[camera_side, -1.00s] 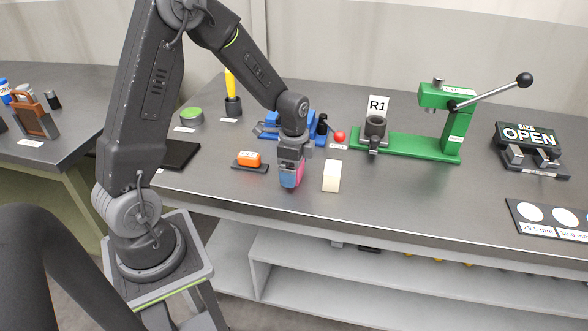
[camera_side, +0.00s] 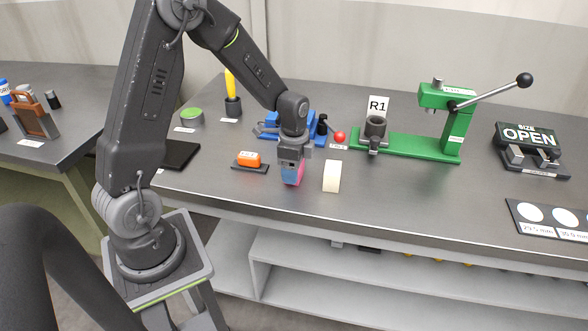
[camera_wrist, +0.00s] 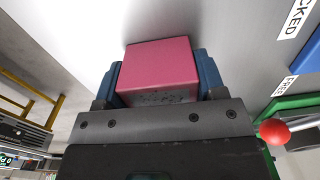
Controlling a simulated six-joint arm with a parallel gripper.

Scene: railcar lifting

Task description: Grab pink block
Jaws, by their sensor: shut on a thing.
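The pink block (camera_wrist: 158,68) sits between the two blue fingers of my gripper (camera_wrist: 158,82) in the wrist view, with a finger against each side. In the side view my gripper (camera_side: 292,174) points down near the front of the grey table. There the pink block (camera_side: 299,174) shows only as a narrow strip beside the blue finger. The gripper is shut on the block. I cannot tell whether the block's underside touches the table.
A cream block (camera_side: 332,176) stands close to the right of my gripper. An orange piece (camera_side: 248,158) on a dark base is to its left.

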